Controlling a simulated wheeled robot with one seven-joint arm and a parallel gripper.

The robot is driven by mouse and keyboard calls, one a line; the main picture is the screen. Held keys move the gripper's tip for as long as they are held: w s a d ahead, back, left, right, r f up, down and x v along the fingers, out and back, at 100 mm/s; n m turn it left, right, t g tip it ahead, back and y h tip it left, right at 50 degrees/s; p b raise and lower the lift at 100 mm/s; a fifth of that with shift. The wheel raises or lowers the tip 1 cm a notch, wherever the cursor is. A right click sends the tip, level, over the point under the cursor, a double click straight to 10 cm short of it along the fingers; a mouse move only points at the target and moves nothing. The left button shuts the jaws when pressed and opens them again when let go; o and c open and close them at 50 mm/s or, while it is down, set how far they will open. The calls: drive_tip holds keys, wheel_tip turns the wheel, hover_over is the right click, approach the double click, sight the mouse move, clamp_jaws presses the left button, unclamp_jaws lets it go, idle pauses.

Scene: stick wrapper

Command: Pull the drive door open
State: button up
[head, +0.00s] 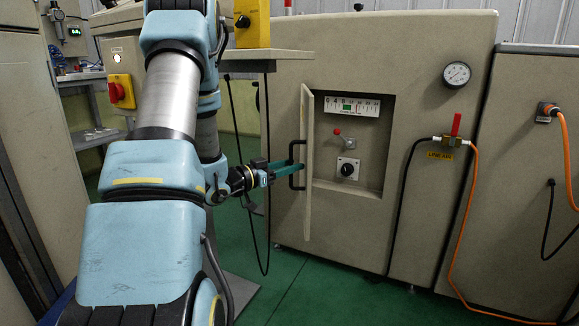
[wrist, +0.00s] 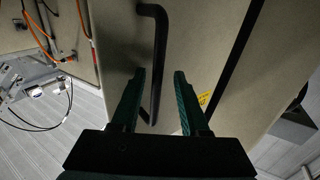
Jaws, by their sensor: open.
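The drive door (head: 308,205) is a narrow beige panel at the left of the recess (head: 375,110) in the machine front. It stands swung out, nearly edge-on in the head view, and the recess is exposed. Its black bar handle (head: 291,150) is on the door's left face. My gripper (head: 292,172) is at the handle, with its teal fingers apart. In the wrist view the handle (wrist: 158,40) passes between the fingertips of my gripper (wrist: 160,72), with visible gaps beside it. I cannot tell whether either finger touches it.
The recess holds a scale, a red-knobbed lever (head: 344,139) and a black rotary knob (head: 347,169). A shelf (head: 265,59) with a yellow box and a hanging black cable is left of the door. A gauge (head: 456,74) and an orange hose (head: 466,230) are at right. Green floor lies clear in front.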

drive_tip(key=p+v, duration=0.1)
drive_tip(key=v, duration=1)
drive_tip(key=shift+p, duration=0.4)
drive_tip(key=shift+w+d, duration=0.1)
